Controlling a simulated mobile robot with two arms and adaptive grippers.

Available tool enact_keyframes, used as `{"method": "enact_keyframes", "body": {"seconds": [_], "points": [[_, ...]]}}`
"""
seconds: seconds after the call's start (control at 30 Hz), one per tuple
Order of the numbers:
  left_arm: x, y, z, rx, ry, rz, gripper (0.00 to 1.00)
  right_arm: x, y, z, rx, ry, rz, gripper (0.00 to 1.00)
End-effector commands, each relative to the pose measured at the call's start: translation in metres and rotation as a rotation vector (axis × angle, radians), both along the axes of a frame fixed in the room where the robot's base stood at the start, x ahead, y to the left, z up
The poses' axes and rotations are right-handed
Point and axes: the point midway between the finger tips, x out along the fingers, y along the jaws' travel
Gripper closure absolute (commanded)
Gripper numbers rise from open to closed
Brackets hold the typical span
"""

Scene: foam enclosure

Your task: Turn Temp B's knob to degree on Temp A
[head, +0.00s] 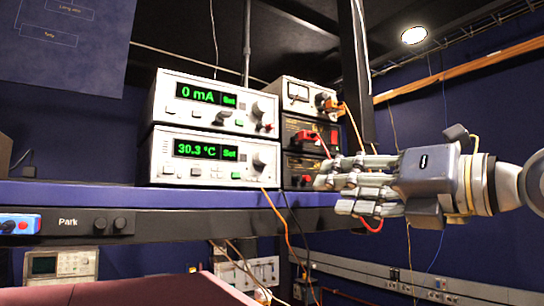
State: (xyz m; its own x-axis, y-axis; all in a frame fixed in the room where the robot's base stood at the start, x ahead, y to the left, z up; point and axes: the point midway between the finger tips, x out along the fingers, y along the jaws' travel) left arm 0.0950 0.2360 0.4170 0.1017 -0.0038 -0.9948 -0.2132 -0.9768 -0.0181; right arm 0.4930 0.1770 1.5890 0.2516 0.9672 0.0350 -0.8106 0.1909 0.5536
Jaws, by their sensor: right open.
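A white instrument box (158,160) on the shelf has a green display reading "30.3 °C" and "Set". Its dark round knob (259,162) is at the right of its front. A similar box (160,98) stacked on top reads "0 mA" and "Set", with its own knob (258,108). I cannot make out any Temp A or Temp B label. My right gripper (328,184) comes in from the right, open, its fingers pointing left. In the picture it is right of the lower knob and apart from it, overlapping the dark units. My left gripper is not in view.
Dark units with red and orange plugs (318,138) stand right of the boxes, under a white meter box (298,93). Orange cables hang past the blue shelf edge (120,197). A dark post (362,60) rises behind.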

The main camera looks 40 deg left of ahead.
Motion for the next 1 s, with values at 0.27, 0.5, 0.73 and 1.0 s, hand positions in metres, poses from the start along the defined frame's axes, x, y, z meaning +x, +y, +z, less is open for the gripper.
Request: {"method": "enact_keyframes", "body": {"seconds": [0.27, 0.5, 0.73, 1.0], "points": [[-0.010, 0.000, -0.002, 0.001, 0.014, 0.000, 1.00, -0.069, 0.008, 0.046, -0.140, -0.294, -0.143, 0.59], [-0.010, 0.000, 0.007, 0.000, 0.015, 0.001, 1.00, -0.072, 0.021, 0.055, -0.156, -0.330, -0.168, 0.59], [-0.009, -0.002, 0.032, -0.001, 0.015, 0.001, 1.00, -0.055, 0.061, 0.057, -0.154, -0.328, -0.165, 0.59], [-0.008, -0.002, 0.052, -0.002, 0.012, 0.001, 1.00, -0.038, 0.096, 0.056, -0.153, -0.327, -0.167, 0.59]]}}
